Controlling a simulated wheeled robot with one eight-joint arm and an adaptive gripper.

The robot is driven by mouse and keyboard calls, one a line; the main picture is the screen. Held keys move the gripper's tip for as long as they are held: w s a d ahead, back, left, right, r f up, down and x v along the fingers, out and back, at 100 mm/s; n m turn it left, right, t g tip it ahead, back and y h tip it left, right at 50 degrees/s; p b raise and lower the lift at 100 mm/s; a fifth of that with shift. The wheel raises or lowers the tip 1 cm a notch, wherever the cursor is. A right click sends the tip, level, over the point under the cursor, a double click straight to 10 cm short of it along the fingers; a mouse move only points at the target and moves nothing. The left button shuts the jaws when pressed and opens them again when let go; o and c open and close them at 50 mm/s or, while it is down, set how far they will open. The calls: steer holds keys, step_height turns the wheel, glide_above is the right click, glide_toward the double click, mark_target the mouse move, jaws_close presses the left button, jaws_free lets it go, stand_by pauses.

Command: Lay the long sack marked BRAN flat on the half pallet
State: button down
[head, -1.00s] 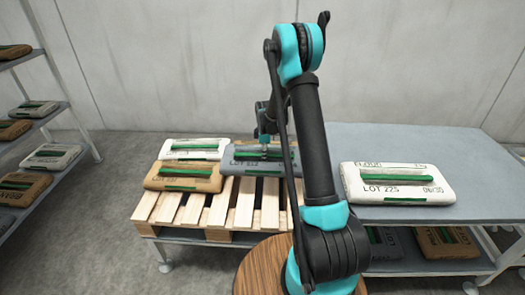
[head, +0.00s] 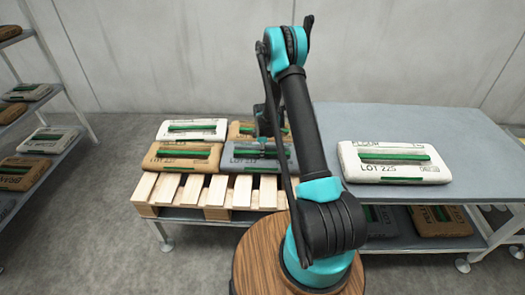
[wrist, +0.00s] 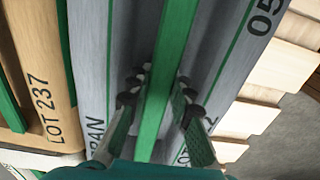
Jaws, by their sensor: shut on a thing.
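The long grey sack marked BRAN (head: 236,158) is at the front right of the half pallet (head: 205,191), lying level beside a brown sack. Its lettering and green strip also show in the wrist view (wrist: 205,55). My gripper (head: 266,149) is above the sack, shut on its raised green strip, with a finger on either side of it (wrist: 158,85). The sack looks flat and about as high as its neighbour; whether it rests fully on the slats I cannot tell. My arm hides its right part.
A brown LOT 237 sack (head: 180,157) lies left of it, with a white sack (head: 190,130) and another brown sack (head: 240,130) behind. A white FLOUR sack (head: 394,162) lies on the grey table (head: 430,120) at right. Shelves with sacks stand at far left.

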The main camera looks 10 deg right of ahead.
steer(key=shift+f, duration=0.6)
steer(key=shift+f, duration=0.1)
steer(key=c, duration=1.3)
jaws_free()
steer(key=shift+c, duration=0.2)
